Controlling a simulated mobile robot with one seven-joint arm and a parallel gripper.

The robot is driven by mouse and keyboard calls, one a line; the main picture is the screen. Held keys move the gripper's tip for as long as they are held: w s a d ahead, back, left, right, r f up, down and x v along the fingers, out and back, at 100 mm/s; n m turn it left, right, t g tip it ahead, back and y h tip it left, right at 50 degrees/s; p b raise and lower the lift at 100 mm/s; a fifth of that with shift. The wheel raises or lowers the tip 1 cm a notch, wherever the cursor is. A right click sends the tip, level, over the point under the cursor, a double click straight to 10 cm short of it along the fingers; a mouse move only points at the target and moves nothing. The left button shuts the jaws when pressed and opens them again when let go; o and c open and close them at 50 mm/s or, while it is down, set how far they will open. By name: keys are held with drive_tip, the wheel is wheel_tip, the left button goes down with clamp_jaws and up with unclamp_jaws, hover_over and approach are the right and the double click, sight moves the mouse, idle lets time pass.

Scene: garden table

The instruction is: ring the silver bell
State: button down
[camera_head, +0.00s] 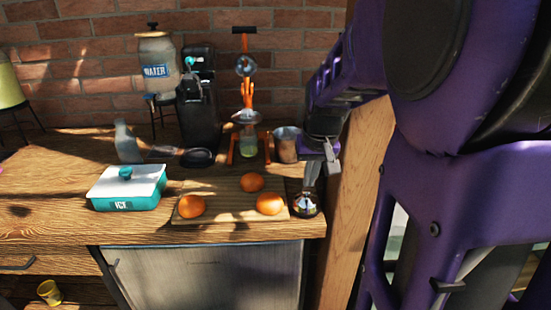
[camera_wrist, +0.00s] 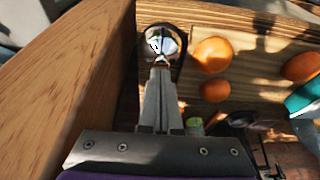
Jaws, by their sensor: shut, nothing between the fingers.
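The silver bell (camera_head: 306,207) is a small shiny dome on a dark base near the right front edge of the table, just right of the cutting board. In the wrist view the bell (camera_wrist: 158,40) lies straight ahead of the fingertips. My gripper (camera_head: 309,186) points down over the bell from behind, and its fingers cover part of it. In the wrist view my gripper (camera_wrist: 161,68) is shut and empty, with its tips at the near edge of the dome. I cannot tell whether they touch it.
A wooden post (camera_head: 350,190) stands close on the right. The cutting board (camera_head: 228,193) holds oranges (camera_head: 269,204). A metal cup (camera_head: 287,145) and an orange juicer (camera_head: 249,115) stand behind. A teal ice box (camera_head: 128,188) is at left, with bare table (camera_head: 50,205) beyond.

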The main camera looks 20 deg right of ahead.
drive_tip(key=shift+f, duration=0.5)
